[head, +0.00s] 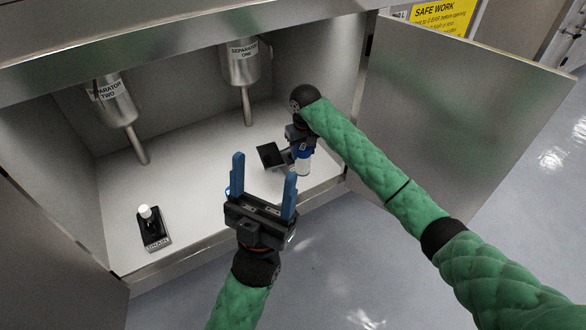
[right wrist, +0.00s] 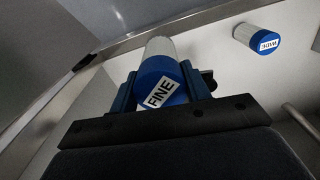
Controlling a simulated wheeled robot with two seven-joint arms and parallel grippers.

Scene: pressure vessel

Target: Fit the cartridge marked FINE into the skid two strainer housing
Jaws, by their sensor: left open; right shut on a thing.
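The cartridge marked FINE (right wrist: 160,85) is white with a blue end cap. It sits between the fingers of my right gripper (right wrist: 163,88), which is shut on it. In the head view my right gripper (head: 302,146) is inside the cabinet at its right side, and the cartridge (head: 303,166) shows white and blue below it. My left gripper (head: 264,176) is open and empty, with its blue fingers upward, in front of the cabinet's front edge. I cannot pick out a skid two strainer housing in either view.
A second cartridge marked WIDE (right wrist: 257,40) lies apart from my right gripper. Metal vessels labelled SEPARATOR TWO (head: 110,98) and SEPARATOR ONE (head: 240,65) hang inside the cabinet. A black labelled block with a white knob (head: 154,235) sits at front left. An open door (head: 460,100) stands right.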

